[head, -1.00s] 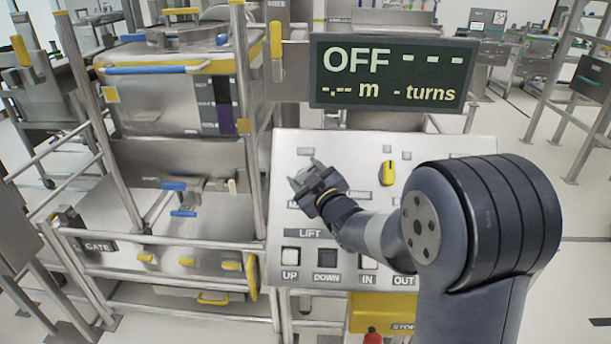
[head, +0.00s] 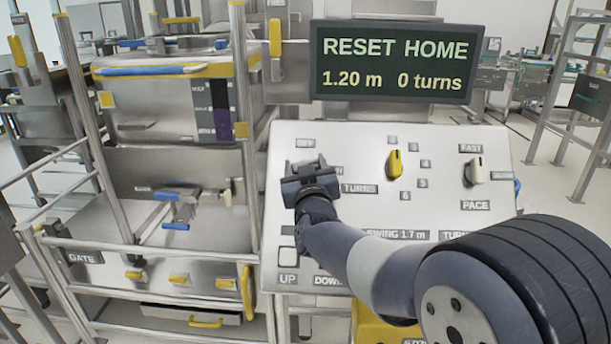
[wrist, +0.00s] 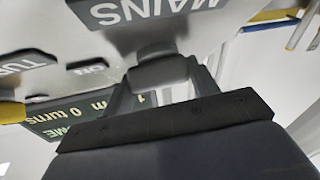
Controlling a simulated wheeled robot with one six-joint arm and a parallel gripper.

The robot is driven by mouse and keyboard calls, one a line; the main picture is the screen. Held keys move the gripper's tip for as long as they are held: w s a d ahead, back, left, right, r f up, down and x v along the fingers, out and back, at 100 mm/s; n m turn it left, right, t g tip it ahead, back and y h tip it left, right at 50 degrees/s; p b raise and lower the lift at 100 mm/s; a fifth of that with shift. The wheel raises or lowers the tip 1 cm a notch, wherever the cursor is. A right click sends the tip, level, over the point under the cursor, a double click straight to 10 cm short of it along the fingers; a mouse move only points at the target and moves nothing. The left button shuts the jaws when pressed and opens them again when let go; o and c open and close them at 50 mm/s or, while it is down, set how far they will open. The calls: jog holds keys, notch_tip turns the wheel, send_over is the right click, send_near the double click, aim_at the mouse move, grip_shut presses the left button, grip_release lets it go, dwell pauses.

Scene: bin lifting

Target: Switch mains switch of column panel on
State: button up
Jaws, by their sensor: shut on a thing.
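The mains switch (wrist: 160,72) is a dark grey knob in the wrist view, just below a grey MAINS label (wrist: 150,18). My gripper (wrist: 160,85) is shut on the knob, with a finger on each side of it. In the head view my gripper (head: 304,172) is at the upper left of the sloping light control panel (head: 350,145) and hides the switch. An ON label (wrist: 90,67) lies beside the knob in the wrist view. The display (head: 396,62) above the panel is lit and reads RESET HOME, 1.20 m, 0 turns.
A railed frame with a steel bin (head: 160,105) stands to the left.

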jog(key=shift+m+h+p, duration=0.5)
jog(key=shift+m+h, duration=0.9)
jog(key=shift+m, duration=0.3)
jog(key=shift+m+h, duration=0.5)
jog(key=o, duration=1)
jog(key=s, duration=0.3)
jog(key=s+f, duration=0.1)
jog(key=s, duration=0.6)
jog(key=shift+s+a+f, duration=0.25)
jog(key=shift+s+f, duration=0.1)
jog(key=shift+s, duration=0.05)
